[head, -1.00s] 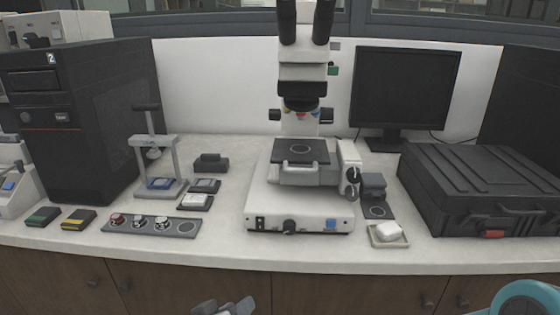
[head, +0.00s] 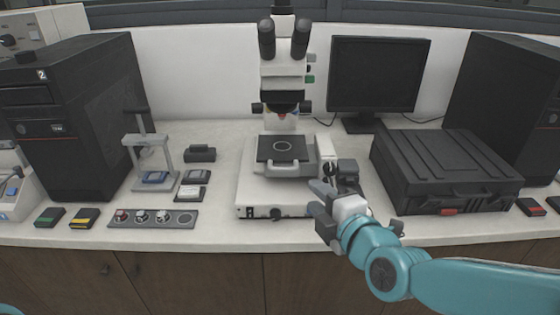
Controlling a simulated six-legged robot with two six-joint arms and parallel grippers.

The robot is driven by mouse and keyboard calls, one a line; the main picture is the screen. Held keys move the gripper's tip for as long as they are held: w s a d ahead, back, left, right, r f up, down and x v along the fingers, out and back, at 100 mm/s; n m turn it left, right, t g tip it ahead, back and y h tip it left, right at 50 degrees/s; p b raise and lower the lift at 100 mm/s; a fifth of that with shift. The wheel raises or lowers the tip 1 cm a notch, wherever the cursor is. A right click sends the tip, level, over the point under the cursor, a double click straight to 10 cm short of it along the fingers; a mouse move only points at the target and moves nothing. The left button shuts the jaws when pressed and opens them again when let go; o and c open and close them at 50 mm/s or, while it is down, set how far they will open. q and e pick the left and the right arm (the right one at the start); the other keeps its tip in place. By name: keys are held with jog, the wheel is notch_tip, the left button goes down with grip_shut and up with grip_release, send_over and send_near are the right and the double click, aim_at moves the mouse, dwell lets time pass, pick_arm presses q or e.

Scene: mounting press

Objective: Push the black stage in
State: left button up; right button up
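The black stage (head: 281,147) is a flat dark plate with a pale ring on it and a light handle (head: 281,166) along its front. It sits on the white microscope (head: 262,196), below the objectives. My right gripper (head: 316,207) is in front of the microscope base's right front corner, to the right of and nearer than the stage. Its fingers are apart with nothing seen between them, and it does not appear to touch the stage. It hides part of the base's right side. My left gripper is out of view.
A black case (head: 445,170) lies to the right, with a monitor (head: 379,76) behind. At left are a small press (head: 152,160), a strip with several round pieces (head: 153,218) and a black tower (head: 70,115). The counter in front of the microscope is narrow.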

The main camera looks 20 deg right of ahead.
aim_at(285, 170)
jog(key=p+x, duration=0.1)
jog(key=x, duration=1.5)
jog(key=shift+w+f, duration=0.15)
jog(key=shift+f, duration=0.05)
grip_shut()
